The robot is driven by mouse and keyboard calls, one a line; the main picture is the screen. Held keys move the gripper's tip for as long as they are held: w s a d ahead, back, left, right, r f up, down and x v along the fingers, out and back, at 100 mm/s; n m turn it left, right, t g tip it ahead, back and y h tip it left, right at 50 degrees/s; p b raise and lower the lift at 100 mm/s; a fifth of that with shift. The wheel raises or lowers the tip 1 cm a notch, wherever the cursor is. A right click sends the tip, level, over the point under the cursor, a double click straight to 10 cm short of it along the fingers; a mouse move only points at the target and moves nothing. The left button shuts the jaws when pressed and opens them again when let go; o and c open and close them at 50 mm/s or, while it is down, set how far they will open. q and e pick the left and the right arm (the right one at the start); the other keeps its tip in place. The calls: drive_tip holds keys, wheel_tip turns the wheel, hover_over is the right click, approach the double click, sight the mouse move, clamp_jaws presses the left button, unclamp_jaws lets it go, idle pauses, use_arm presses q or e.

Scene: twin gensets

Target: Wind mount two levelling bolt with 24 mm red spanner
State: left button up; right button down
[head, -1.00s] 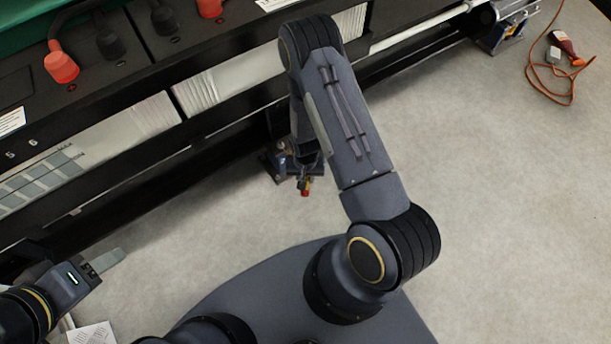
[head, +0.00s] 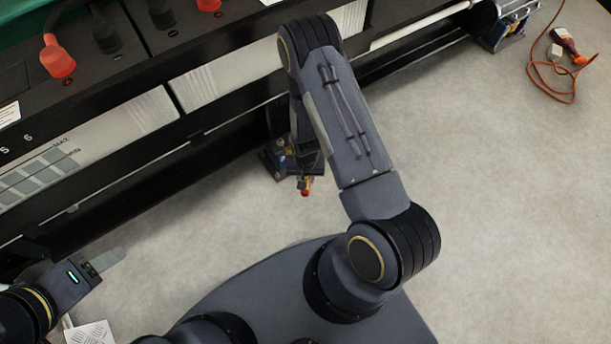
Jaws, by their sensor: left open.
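A blue and dark mount (head: 279,158) stands on the floor at the foot of the black genset frame, partly behind my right arm. Another blue mount (head: 503,30) is under the frame at the top right. I cannot tell which is mount two. My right gripper (head: 305,170) is at the near mount, mostly hidden by its own arm. A small red and yellow tip (head: 305,190) shows just below it; I cannot tell if it is the red spanner. My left gripper (head: 106,260) is at the lower left, open and empty beside the frame, far from the near mount.
Red terminal caps (head: 58,60) and black ones sit on the genset top. An orange cable (head: 552,91) with a red and dark tool (head: 567,45) lies on the floor at the right. A patterned white plate (head: 90,333) is at the lower left.

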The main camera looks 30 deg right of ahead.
drive_tip(key=shift+f+b, duration=0.3)
drive_tip(key=shift+f, duration=0.15)
drive_tip(key=c, duration=1.7)
unclamp_jaws()
clamp_jaws()
drive_tip(key=d, duration=0.1)
drive_tip(key=s+d+n, duration=0.1)
drive_tip(key=d+n, duration=0.1)
drive_tip(key=shift+s+d, duration=0.1)
drive_tip(key=shift+s, duration=0.2)
drive_tip(key=shift+s+d+n+b, duration=0.25)
drive_tip(key=shift+d+n, duration=0.2)
drive_tip(key=shift+d, duration=0.4)
drive_tip(key=shift+s+d+n+b, duration=0.1)
drive_tip(key=shift+s+d+n, duration=0.3)
drive_tip(key=shift+d, duration=0.45)
drive_tip(key=shift+w+d, duration=0.1)
drive_tip(key=shift+d, duration=0.05)
